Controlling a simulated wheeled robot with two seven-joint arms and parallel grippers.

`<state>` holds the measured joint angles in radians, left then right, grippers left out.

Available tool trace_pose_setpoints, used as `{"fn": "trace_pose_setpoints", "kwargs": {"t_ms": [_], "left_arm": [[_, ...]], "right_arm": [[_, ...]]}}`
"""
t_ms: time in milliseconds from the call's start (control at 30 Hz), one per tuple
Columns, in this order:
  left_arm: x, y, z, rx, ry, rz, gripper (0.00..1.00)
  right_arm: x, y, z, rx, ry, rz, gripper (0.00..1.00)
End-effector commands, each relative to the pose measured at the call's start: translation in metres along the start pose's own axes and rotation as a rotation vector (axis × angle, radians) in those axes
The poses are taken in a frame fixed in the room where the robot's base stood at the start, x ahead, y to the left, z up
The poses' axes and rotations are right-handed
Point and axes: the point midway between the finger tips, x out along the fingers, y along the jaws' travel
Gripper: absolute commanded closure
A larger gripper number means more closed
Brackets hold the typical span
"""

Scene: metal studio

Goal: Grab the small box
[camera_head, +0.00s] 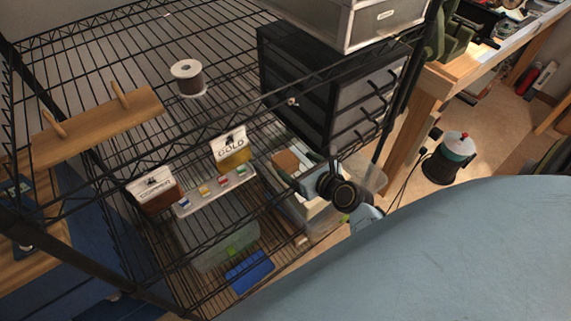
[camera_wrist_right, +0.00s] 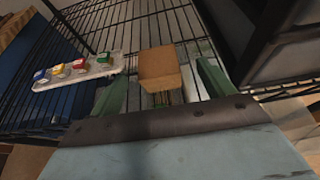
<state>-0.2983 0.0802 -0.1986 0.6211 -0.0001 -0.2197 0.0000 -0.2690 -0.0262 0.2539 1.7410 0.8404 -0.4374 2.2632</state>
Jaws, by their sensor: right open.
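The small box is a plain brown cube (camera_wrist_right: 160,68) in the right wrist view, ahead of my right gripper (camera_wrist_right: 162,80). It lies between the lines of the two green fingers, with a gap on each side. The gripper is open and empty. In the head view the brown box (camera_head: 285,162) is on the wire shelf, just left of my right gripper (camera_head: 303,173). The gripper's fingers are small and partly hidden there. My left gripper is not in view.
A white tray (camera_head: 215,191) with several small coloured pieces, a GOLD card box (camera_head: 231,147) and a COPPER box (camera_head: 154,190) stand left of the box. A black drawer unit (camera_head: 300,80) stands behind. Shelf bars and a post (camera_head: 405,85) bound the space.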

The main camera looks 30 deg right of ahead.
Motion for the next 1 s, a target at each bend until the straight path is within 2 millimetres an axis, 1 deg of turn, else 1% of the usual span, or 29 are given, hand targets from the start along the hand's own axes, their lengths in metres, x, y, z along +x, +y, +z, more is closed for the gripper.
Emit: {"fn": "trace_pose_setpoints", "kwargs": {"t_ms": [167,300,433,533,733,767,1000], "left_arm": [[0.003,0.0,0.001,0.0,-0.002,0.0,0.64],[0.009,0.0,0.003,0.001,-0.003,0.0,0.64],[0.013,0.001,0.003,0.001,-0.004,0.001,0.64],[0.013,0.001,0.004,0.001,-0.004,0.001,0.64],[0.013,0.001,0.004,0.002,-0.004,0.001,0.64],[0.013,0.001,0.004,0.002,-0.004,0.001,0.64],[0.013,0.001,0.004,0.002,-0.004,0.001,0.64]], "right_arm": [[0.013,0.001,-0.001,-0.001,-0.001,0.0,0.19],[0.035,0.004,-0.005,-0.003,-0.001,0.0,0.19],[0.051,0.004,-0.005,-0.002,0.0,0.001,0.19],[0.057,0.004,-0.005,-0.002,0.001,0.0,0.19],[0.057,0.004,-0.004,-0.002,0.001,-0.001,0.19],[0.057,0.004,-0.004,-0.002,0.001,-0.001,0.2],[0.056,0.004,-0.004,-0.002,0.001,0.0,0.52]]}}
